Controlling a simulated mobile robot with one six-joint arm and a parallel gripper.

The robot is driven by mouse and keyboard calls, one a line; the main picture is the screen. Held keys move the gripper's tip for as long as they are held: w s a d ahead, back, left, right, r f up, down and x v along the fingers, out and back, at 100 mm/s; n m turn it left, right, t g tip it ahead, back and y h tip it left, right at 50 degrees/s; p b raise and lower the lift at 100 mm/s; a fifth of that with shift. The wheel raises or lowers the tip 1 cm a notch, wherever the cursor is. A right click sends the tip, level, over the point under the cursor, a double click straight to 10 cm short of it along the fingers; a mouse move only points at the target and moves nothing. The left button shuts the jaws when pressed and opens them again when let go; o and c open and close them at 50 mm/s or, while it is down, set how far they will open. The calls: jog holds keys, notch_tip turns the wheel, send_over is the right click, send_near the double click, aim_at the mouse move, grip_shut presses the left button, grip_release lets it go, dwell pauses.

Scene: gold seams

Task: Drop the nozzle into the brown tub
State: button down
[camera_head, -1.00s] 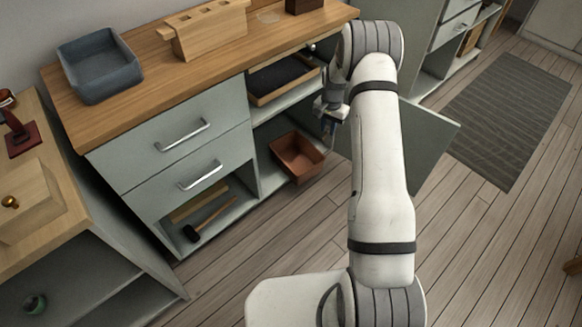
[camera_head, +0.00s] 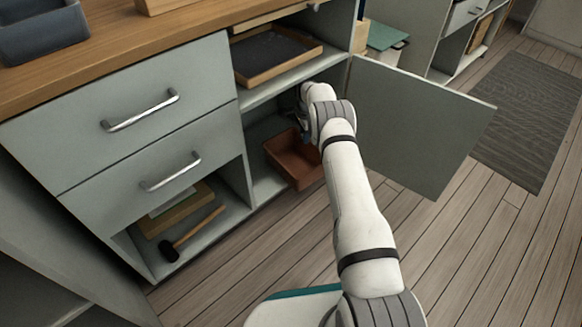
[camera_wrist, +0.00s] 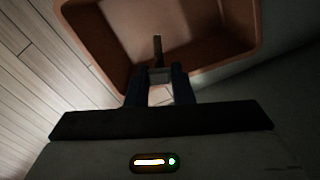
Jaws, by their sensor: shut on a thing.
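The brown tub (camera_head: 285,170) stands in the low open compartment of the grey cabinet in the head view. It also shows in the wrist view (camera_wrist: 90,40), where its open inside fills the upper part. My gripper (camera_wrist: 158,84) is shut on the nozzle (camera_wrist: 157,50), a thin dark piece that sticks out past the fingertips. In the wrist view the nozzle lies over the tub's near wall and inside; its height above the tub I cannot tell. In the head view my wrist hides most of the gripper at the tub's upper right.
A shelf with a dark-lined wooden tray (camera_head: 275,58) lies above the tub. An open cabinet door (camera_head: 415,125) stands to the right of my arm. A mallet (camera_head: 190,237) lies in the lower left compartment. The wooden floor in front is clear.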

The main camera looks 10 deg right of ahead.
jog(key=shift+w+a, duration=0.25)
jog(key=shift+a, duration=0.15)
jog(key=f+b, duration=0.1)
jog(key=f, duration=0.1)
jog(key=f+b, duration=0.1)
jog(key=f, duration=0.3)
jog(key=shift+a+b, duration=0.35)
jog(key=shift+b, duration=0.05)
jog(key=c, duration=1.2)
grip_release()
jog(key=shift+r, duration=0.15)
